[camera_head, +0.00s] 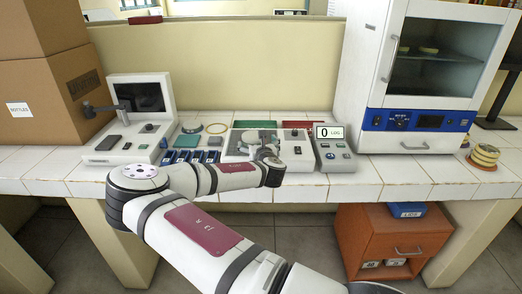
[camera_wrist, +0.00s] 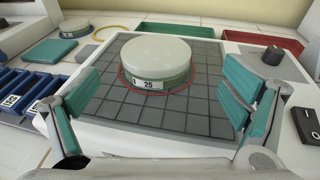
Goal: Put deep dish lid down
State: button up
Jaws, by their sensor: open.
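A round deep dish (camera_wrist: 154,77) with a pale green side and a "25" label stands upright on a dark grid plate (camera_wrist: 110,103), inside a thin red ring. Its white lid (camera_wrist: 156,53) lies level on top. In the head view the white lid (camera_head: 249,136) shows just beyond my gripper (camera_head: 268,152). In the wrist view my gripper (camera_wrist: 160,104) is open and empty, with one teal finger pad at the left and one at the right. Both pads are apart from the dish and nearer the camera.
A device with a "0" display (camera_head: 331,132) stands right of the plate. Blue racks (camera_head: 205,157) sit to the left, near a yellow ring (camera_head: 217,128).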

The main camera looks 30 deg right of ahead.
jog(key=s+m+g+h, duration=0.3)
jog(key=s+m+g, duration=0.2)
jog(key=s+m, duration=0.75)
jog(key=s+a+r+m+g+y, duration=0.2)
jog(key=s+a+r+m+y, duration=0.2)
jog(key=s+a+r+m, duration=0.5)
jog(key=s+a+r+m+g+y, duration=0.2)
jog(key=s+a+r+m+y, duration=0.3)
jog(key=a, duration=0.5)
jog(key=s+a+r+m, duration=0.2)
jog(key=s+a+r, duration=0.1)
jog(key=s, duration=0.5)
jog(key=s+a+r+m, duration=0.2)
jog(key=s+r, duration=0.3)
jog(key=s, duration=0.3)
jog(key=shift+a+m+g+p, duration=0.4)
jog(key=shift+m, duration=0.05)
jog(key=shift+s, duration=0.1)
